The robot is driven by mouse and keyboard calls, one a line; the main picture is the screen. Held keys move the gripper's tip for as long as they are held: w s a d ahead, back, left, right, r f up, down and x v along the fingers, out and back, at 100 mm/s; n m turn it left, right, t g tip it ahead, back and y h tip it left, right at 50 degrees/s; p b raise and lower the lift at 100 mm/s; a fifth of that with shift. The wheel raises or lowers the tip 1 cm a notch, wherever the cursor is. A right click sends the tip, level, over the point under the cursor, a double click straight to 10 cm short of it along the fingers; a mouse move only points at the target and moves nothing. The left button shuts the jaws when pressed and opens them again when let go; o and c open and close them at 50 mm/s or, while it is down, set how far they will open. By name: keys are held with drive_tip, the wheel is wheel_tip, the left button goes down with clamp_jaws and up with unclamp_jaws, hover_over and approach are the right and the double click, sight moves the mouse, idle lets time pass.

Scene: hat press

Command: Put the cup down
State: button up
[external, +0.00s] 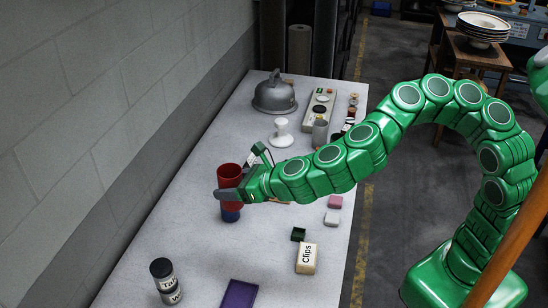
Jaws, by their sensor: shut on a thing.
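The cup (230,174) is red and tall, and looks roughly upright. My gripper (235,192) is at the end of the green arm and is shut on the cup. One finger shows across the cup's front. A short blue thing (231,213) shows directly below the cup; I cannot tell if it is part of the cup or a separate item. Whether the cup touches the table or hangs a little above it is not clear from this view.
The grey table (185,225) has free room left of and in front of the cup. A metal dome (274,94) and white stand (281,133) are behind.

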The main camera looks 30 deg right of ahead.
drive_tip(key=shift+w+d+n+g+y, duration=0.1)
drive_tip(key=shift+w+n+g+y, duration=0.2)
drive_tip(key=shift+n+y, duration=0.2)
drive_tip(key=shift+w+d+f+n+g+y, duration=0.1)
drive_tip(key=shift+w+d+n+g+y, duration=0.15)
drive_tip(key=shift+n+g+y, duration=0.5)
drive_tip(key=shift+s+d+n+g+y, duration=0.1)
drive_tip(key=shift+d+n+g+y, duration=0.4)
drive_tip(key=shift+n+g, duration=0.2)
drive_tip(key=shift+s+d+f+n+g+y, duration=0.2)
drive_tip(key=shift+d+n+g+y, duration=0.15)
drive_tip(key=shift+d+n+g, duration=0.3)
drive_tip(key=s+d+n+g, duration=0.8)
drive_tip(key=d+n+g, duration=0.15)
drive_tip(key=d, duration=0.35)
drive_tip(key=g, duration=0.2)
hover_over(309, 247)
drive_tip(key=shift+d+f, duration=0.1)
drive_tip(key=shift+f, duration=9.2)
drive_tip(key=shift+f, duration=0.1)
